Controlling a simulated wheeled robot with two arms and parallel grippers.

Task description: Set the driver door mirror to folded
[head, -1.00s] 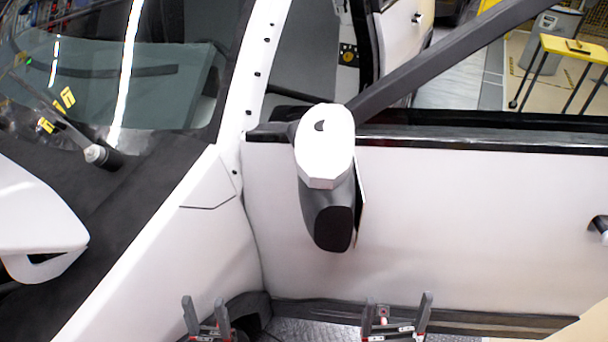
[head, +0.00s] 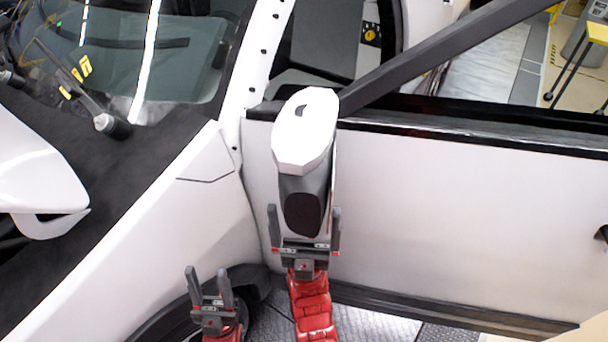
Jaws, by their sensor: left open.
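The driver door mirror (head: 305,130) has a white cap and a dark lower housing. It juts out from the white door (head: 430,200) towards me, near the front of the window, so it looks unfolded. My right gripper (head: 305,209) is open at the lower end of the mirror, with one finger on each side of the dark housing in the picture. I cannot tell whether the fingers touch it. My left gripper (head: 207,270) is open and empty, low in front of the white fender (head: 165,230), left of the mirror.
The windscreen (head: 180,60) and a dark pillar bar (head: 440,50) lie behind the mirror. The door's dark sill (head: 440,310) runs along the bottom. A yellow-topped stand (head: 597,34) is far off at the upper right. The space before the door, right of my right gripper, is clear.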

